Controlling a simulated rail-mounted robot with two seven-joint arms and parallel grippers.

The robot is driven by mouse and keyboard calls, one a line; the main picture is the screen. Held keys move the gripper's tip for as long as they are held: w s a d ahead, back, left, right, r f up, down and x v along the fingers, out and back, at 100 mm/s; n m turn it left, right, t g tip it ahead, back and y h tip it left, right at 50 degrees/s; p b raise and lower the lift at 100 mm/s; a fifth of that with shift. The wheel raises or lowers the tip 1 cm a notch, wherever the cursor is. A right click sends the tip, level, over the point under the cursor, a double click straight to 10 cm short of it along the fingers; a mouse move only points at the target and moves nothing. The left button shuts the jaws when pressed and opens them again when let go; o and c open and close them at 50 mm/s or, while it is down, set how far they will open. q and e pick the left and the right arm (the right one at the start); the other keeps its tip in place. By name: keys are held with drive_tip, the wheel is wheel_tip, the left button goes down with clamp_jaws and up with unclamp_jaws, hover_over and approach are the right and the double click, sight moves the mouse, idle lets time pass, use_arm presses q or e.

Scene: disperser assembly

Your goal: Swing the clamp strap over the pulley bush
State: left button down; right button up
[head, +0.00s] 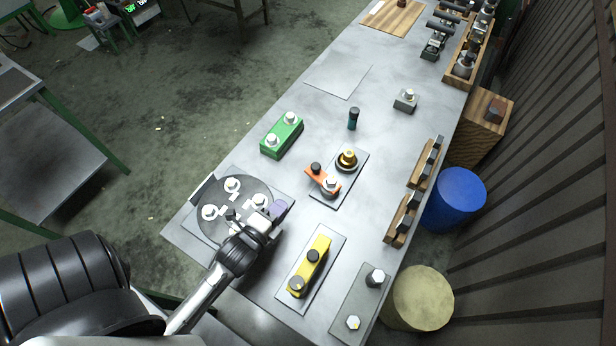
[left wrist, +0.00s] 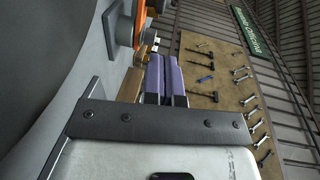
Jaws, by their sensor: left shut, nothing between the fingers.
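The orange clamp strap (head: 322,179) lies on a grey plate (head: 330,198) in the middle of the bench, with a black knob at its upper left end and a silver nut at its lower right end. The brass pulley bush (head: 347,158) stands on the same plate, up and right of the strap, with its top uncovered. My left gripper (head: 279,208) is shut and empty, with its purple fingers left of and below the strap, apart from it. In the left wrist view the shut fingers (left wrist: 166,80) show below an orange part, probably the strap (left wrist: 139,22).
A round dark disc (head: 226,200) with several white fittings lies beside and under my left gripper. A yellow bar (head: 311,266) on a plate lies below the strap. A green block (head: 282,135) and a teal-black handle (head: 353,118) stand above. Wooden racks (head: 402,222) line the right edge.

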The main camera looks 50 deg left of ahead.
sight(313, 170)
use_arm(q)
drive_tip(key=x, duration=1.2)
drive_tip(key=shift+r, duration=0.15)
drive_tip(key=shift+b+x, duration=0.3)
drive_tip(key=shift+x, duration=0.55)
